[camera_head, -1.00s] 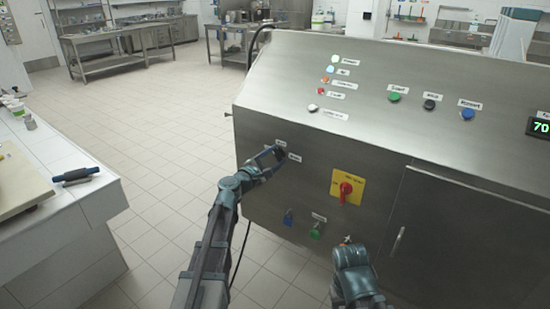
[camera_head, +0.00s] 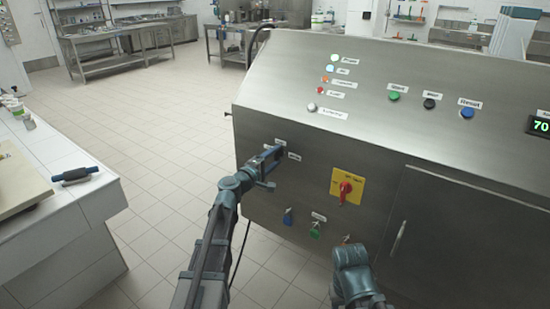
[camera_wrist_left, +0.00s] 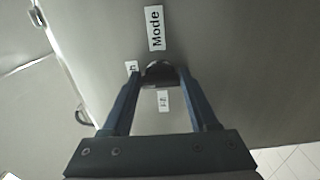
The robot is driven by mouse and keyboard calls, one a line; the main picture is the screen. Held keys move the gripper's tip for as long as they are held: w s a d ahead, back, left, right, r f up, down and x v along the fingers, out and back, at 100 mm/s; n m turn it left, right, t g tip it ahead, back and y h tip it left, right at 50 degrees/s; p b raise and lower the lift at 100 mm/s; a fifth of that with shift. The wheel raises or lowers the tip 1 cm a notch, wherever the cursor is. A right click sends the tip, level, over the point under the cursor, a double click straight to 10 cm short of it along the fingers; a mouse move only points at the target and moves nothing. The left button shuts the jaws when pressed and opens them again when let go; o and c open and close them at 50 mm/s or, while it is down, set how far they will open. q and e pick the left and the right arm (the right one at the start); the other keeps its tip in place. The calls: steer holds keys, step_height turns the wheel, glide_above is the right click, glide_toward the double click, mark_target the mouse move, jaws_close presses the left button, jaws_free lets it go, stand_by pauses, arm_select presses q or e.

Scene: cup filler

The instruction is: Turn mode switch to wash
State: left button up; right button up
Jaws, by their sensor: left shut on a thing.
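The black mode switch (camera_wrist_left: 159,72) sits on the steel front panel, under the "Mode" label (camera_wrist_left: 155,28) in the left wrist view. Two small labels flank it, one partly hidden behind a finger (camera_wrist_left: 131,67) and one (camera_wrist_left: 163,100) nearer the gripper; their text is hard to read. My left gripper (camera_wrist_left: 160,82) is shut on the switch, one blue finger on each side. In the head view my left gripper (camera_head: 272,160) reaches the panel and largely covers the switch. My right arm (camera_head: 352,272) shows at the bottom, but its fingertips cannot be made out clearly.
A red rotary switch on a yellow plate (camera_head: 347,187) is right of the left gripper. Blue (camera_head: 288,217) and green (camera_head: 315,230) valve handles are below. Buttons and lamps line the sloped top (camera_head: 394,96). A white counter (camera_head: 75,205) stands at left, with open floor between.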

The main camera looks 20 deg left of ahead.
stand_by(0.4)
arm_select(q)
steer(key=o, duration=1.4)
steer(key=v, duration=1.4)
steer(key=shift+w, duration=0.1)
